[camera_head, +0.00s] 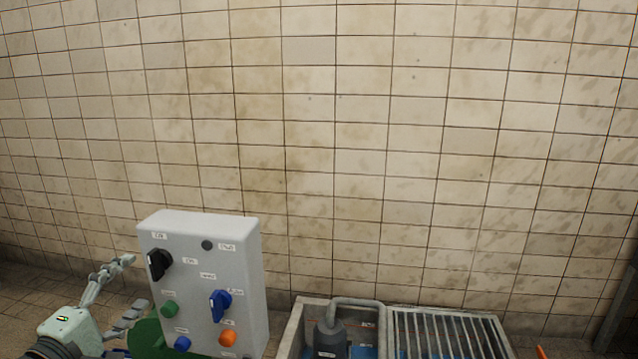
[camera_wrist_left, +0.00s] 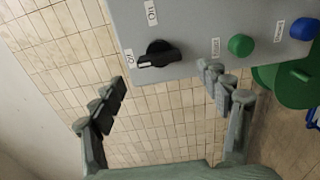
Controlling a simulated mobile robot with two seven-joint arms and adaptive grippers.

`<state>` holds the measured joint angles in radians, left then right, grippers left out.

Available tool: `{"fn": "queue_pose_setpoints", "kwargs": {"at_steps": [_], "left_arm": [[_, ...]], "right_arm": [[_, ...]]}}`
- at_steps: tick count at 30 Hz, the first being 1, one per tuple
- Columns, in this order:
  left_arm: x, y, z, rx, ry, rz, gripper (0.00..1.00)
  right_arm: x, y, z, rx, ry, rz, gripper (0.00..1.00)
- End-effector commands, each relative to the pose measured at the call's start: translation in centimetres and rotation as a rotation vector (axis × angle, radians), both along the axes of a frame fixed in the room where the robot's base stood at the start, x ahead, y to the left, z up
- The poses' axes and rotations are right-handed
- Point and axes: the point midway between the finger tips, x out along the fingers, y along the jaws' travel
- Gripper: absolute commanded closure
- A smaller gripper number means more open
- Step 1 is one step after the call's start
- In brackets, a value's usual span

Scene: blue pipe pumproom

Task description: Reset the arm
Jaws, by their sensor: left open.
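My left gripper (camera_head: 136,283) is in the lower left of the head view, its fingers spread and nothing between them. It is at the left side of a grey control box (camera_head: 205,285), near the black rotary knob (camera_head: 159,264). In the left wrist view, the open fingers (camera_wrist_left: 163,80) point toward the box's edge, with the black knob (camera_wrist_left: 158,54) beyond the gap between them and apart from both. The knob's pointer is turned to the left in that view. My right gripper is not in view.
The box also carries a blue rotary switch (camera_head: 220,304), a green button (camera_head: 169,308), a blue button (camera_head: 182,343) and an orange button (camera_head: 228,338). A green round object (camera_head: 146,337) is beside it. A grey pump (camera_head: 330,337) sits in a basin with a metal grate (camera_head: 450,335). A tiled wall stands behind.

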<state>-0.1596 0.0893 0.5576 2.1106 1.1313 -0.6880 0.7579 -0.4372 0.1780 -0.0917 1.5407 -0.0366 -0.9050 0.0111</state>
Motion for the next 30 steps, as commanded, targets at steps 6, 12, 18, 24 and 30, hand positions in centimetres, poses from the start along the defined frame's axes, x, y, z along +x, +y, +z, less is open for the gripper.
{"fn": "queue_pose_setpoints", "kwargs": {"at_steps": [6, 12, 18, 24, 30], "left_arm": [[3.3, -0.3, 0.0, -0.001, -0.001, 0.000, 0.24], [4.6, -0.4, 0.0, 0.000, 0.000, -0.001, 0.24], [4.5, -0.4, 0.0, 0.017, 0.000, -0.001, 0.24], [4.3, -0.4, 0.0, 0.012, 0.000, 0.000, 0.24], [2.2, -0.1, -0.1, 0.001, 0.003, 0.001, 0.24]], "right_arm": [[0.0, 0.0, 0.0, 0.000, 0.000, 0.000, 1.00], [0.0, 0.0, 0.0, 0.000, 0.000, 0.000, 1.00], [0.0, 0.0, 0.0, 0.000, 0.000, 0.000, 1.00], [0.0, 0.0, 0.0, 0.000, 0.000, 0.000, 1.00], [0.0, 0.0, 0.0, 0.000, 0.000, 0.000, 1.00]]}}
